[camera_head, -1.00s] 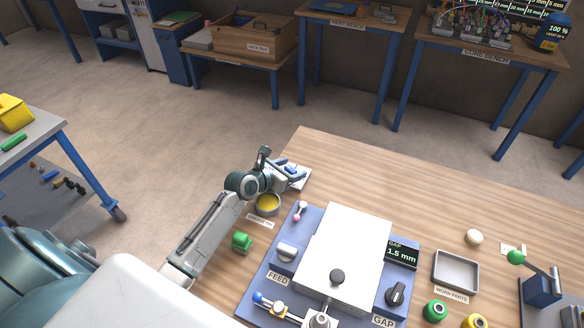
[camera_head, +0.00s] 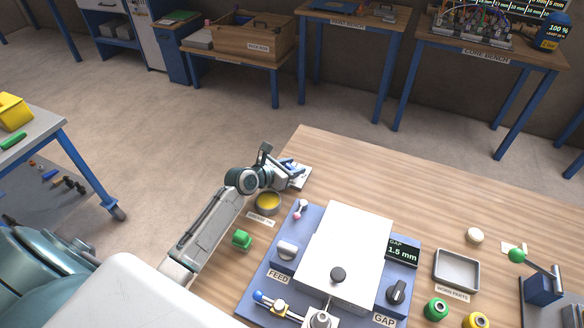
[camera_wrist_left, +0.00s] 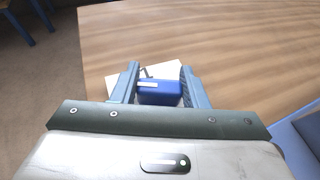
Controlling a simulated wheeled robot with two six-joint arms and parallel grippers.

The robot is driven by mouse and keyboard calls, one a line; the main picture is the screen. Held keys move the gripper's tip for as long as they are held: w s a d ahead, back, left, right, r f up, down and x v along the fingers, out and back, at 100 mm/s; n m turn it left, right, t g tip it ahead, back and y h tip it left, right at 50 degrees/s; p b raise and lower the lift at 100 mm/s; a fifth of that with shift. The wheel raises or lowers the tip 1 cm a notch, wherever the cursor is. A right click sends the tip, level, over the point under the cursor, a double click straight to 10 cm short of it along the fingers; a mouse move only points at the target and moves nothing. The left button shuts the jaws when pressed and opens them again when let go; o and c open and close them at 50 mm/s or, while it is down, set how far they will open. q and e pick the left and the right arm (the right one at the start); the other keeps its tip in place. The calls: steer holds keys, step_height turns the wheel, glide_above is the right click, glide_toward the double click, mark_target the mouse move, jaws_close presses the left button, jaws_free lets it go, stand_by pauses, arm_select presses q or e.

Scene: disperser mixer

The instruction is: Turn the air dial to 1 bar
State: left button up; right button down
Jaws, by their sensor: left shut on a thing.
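My left gripper (camera_head: 288,168) is at the far left corner of the wooden bench, low over a small pale plate (camera_head: 301,180). In the left wrist view, the blue knob (camera_wrist_left: 160,94) with a white mark stands between the two fingers of the gripper (camera_wrist_left: 159,80), which are shut on it. I take this knob to be the air dial. The pale plate (camera_wrist_left: 115,86) shows beneath and beside it. No scale or pressure reading can be made out. My right gripper is not in view.
A tin with yellow contents (camera_head: 267,203) stands close beside my left wrist. A green block (camera_head: 241,240) lies nearer. The blue-based mixer (camera_head: 258,300) with its white cover (camera_head: 345,245) fills the middle. A grey tray (camera_head: 457,287) lies to the right. The bench's back strip is clear.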

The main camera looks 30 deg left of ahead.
arm_select(q)
steer(key=shift+f+m+g+h+b, duration=0.15)
steer(key=shift+m+g+h+b, duration=0.35)
steer(key=shift+m+h+b, duration=0.45)
steer(key=m+g+h+b, duration=0.1)
steer(key=m+h, duration=0.1)
steer(key=shift+m+g+h, duration=0.3)
steer(key=shift+m+h, duration=0.05)
steer(key=m+g+h+b, duration=0.1)
steer(key=m+g+h, duration=0.2)
steer(key=m+g, duration=0.1)
steer(key=shift+r, duration=0.2)
steer(key=shift+s+d+m+g+h+b, duration=0.1)
steer(key=shift+m+g+h+b, duration=0.55)
steer(key=shift+m+g, duration=1.65)
steer(key=shift+g, duration=0.3)
steer(key=o, duration=1)
